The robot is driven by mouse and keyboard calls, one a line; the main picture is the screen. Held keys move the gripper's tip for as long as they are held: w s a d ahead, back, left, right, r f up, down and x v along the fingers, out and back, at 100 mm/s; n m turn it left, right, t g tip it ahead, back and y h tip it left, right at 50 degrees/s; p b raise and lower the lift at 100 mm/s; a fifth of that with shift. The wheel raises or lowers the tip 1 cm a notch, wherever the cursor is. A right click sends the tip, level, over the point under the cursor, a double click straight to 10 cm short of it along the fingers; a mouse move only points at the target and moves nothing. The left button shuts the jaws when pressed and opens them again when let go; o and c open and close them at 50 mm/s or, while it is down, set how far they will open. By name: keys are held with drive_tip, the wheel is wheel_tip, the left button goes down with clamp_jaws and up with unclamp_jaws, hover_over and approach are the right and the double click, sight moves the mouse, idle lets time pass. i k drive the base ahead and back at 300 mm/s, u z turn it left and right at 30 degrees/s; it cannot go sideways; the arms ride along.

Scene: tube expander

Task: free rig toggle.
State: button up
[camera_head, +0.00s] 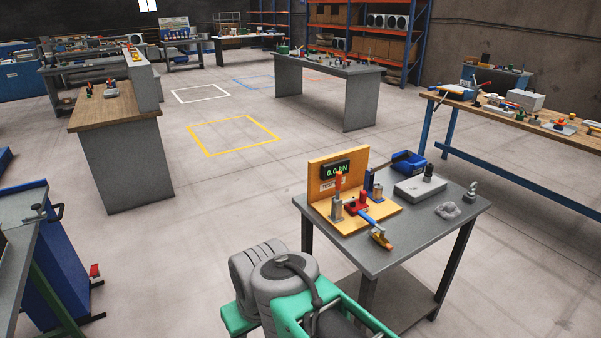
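The rig stands on a grey table (408,245) to the right of centre. It has an orange-yellow base and back panel (322,190) with a dark display (336,170) reading 0.0 kN. A toggle with an upright red handle (338,181) stands on a metal post at the front left of the rig. A red block (356,204) sits beside it. A blue bar (369,219) with a yellow and orange end (381,239) runs from there towards the table's front edge. I cannot tell how the toggle grips anything. My gripper is not visible.
A blue bin (408,162), a grey box (419,189) and small grey items (448,210) share the tabletop. A wood-topped bench (510,118) stands behind on the right. A wood-topped counter (112,105) stands left. Open floor with a yellow outline (234,153) lies between.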

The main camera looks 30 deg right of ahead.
sight(339, 174)
drive_tip(key=z, duration=0.2)
drive_tip(key=i, duration=0.85)
drive_tip(key=z, duration=0.45)
drive_tip(key=i, duration=0.55)
drive_tip(key=z, duration=0.05)
